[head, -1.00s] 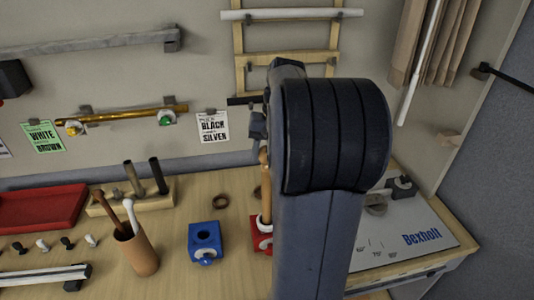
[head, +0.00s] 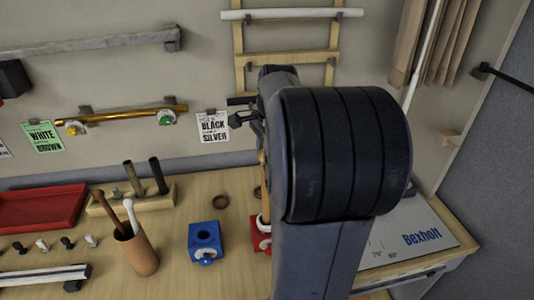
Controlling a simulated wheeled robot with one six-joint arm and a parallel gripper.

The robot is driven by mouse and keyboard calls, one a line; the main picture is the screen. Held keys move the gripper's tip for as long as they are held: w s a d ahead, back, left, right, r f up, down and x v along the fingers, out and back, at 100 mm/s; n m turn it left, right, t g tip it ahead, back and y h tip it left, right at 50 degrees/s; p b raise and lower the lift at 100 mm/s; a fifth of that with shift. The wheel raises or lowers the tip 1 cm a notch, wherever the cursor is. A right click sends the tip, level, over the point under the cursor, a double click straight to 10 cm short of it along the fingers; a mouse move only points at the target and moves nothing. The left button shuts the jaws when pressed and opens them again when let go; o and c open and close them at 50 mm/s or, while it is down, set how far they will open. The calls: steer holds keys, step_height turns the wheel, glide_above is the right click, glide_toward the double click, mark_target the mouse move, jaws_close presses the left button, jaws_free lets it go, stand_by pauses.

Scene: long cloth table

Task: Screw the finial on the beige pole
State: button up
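A tan pole (head: 265,201), which looks like the beige pole, stands upright in a red clamp (head: 259,237) on the table. My arm hides its right side and part of the clamp. My gripper (head: 240,119) shows as dark parts left of my arm, around the height of the pole's upper end and in front of the wall. I cannot tell whether its fingers are open or shut, or whether they hold a finial. Small dark and white knobs (head: 42,244), possibly finials, lie at the table's left.
A blue clamp (head: 205,238) stands left of the red one. A brown cup (head: 137,254) holds rods, and a wooden block (head: 128,202) holds short rods. A red tray (head: 40,208) is at left. A gold rod (head: 122,115) hangs on the wall.

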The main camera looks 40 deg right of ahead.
steer(key=m+h, duration=0.1)
steer(key=m, duration=0.5)
steer(key=shift+r+m, duration=0.1)
steer(key=shift+m, duration=0.3)
steer(key=shift+w, duration=0.1)
steer(key=o, duration=1)
steer(key=n, duration=0.3)
steer(key=n+y, duration=0.1)
steer(key=n, duration=0.3)
steer(key=shift+n, duration=0.4)
steer(key=n+y, duration=0.1)
steer(key=n, duration=0.6)
